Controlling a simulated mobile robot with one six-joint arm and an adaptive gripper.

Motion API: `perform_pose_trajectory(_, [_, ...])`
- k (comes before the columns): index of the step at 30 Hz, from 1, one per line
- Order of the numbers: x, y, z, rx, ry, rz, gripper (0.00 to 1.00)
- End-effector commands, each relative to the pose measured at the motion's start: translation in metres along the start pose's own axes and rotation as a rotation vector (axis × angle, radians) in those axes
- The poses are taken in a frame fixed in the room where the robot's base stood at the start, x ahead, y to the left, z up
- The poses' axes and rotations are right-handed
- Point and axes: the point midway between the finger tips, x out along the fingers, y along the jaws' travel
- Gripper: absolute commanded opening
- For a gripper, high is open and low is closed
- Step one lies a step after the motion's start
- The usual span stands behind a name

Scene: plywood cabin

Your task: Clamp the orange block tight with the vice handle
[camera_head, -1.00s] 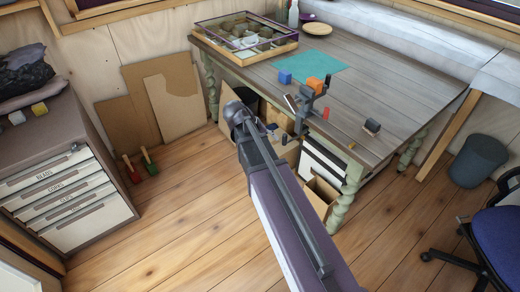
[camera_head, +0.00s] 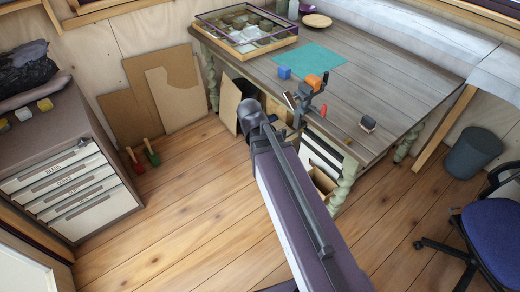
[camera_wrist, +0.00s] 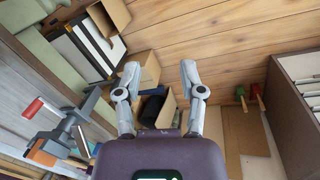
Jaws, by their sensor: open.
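The orange block (camera_head: 314,82) sits at the top of the dark grey vice (camera_head: 304,98) on the table's near edge; whether it is gripped cannot be told. The slim pale bar at the vice's left side (camera_head: 289,99) looks like the handle. In the wrist view the vice (camera_wrist: 75,115) is at the left, with the orange block (camera_wrist: 44,150) and pale bar (camera_wrist: 66,131). My gripper (camera_wrist: 160,70) is open and empty, apart from the vice, over the floor and boxes beside the table. In the head view my arm's dark end hides the fingers.
The table (camera_head: 365,85) holds a blue cube (camera_head: 284,72), a green mat (camera_head: 310,59), a glazed case (camera_head: 245,28) and a small red piece (camera_head: 323,110). Boxes and folders (camera_head: 318,155) stand underneath. A drawer cabinet (camera_head: 65,170) is left, a chair (camera_head: 490,230) right; floor between is open.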

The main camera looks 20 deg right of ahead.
Motion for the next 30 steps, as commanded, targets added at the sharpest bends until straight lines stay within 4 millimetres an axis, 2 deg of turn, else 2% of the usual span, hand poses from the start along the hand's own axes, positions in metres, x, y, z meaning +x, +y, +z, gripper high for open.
perform_pose_trajectory(14, [-0.001,-0.002,0.004,0.002,0.002,-0.019,0.51])
perform_pose_trajectory(22, [-0.001,-0.022,0.026,0.011,0.014,-0.145,0.51])
perform_pose_trajectory(30, [-0.002,-0.026,0.026,0.013,0.017,-0.170,0.51])
